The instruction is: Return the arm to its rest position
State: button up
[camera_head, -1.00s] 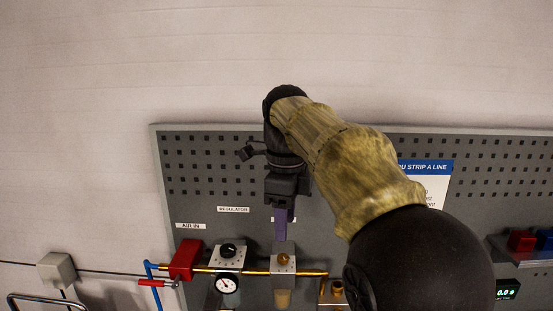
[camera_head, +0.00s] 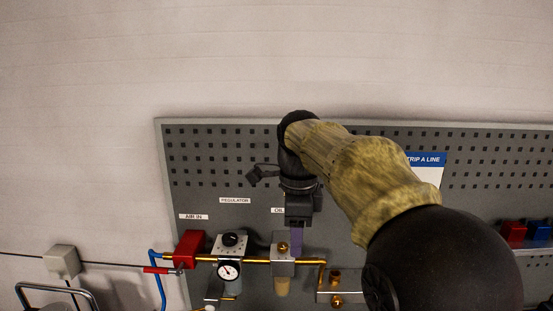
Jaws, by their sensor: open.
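My arm reaches from the lower right of the head view up and over to the left, with a patterned tan sleeve over its middle.
A brass pipe line runs along the board with a red block (camera_head: 189,249) and a regulator with a gauge (camera_head: 229,270). A blue hose hangs at left. Red and blue parts (camera_head: 513,234) sit on a shelf at right. The wall above the board is bare.

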jog(key=s+d+f+n+b, duration=0.1)
jog(key=s+d+f+n, duration=0.2)
jog(key=f+n, duration=0.3)
jog(key=s+d+f+n+t+b, duration=0.1)
jog(key=s+d+f+n, duration=0.3)
jog(key=f, duration=0.9)
jog(key=s+d+f+n+t+b, duration=0.1)
jog(key=s+d+f+n+b, duration=0.1)
jog(key=s+d+f+n, duration=0.2)
notch_tip(320, 180, down, 6)
jog(key=s+n, duration=0.2)
jog(key=n, duration=0.2)
jog(key=shift+s+d+r+b, duration=0.15)
jog(key=shift+d+r+b, duration=0.1)
jog(key=shift+b, duration=0.1)
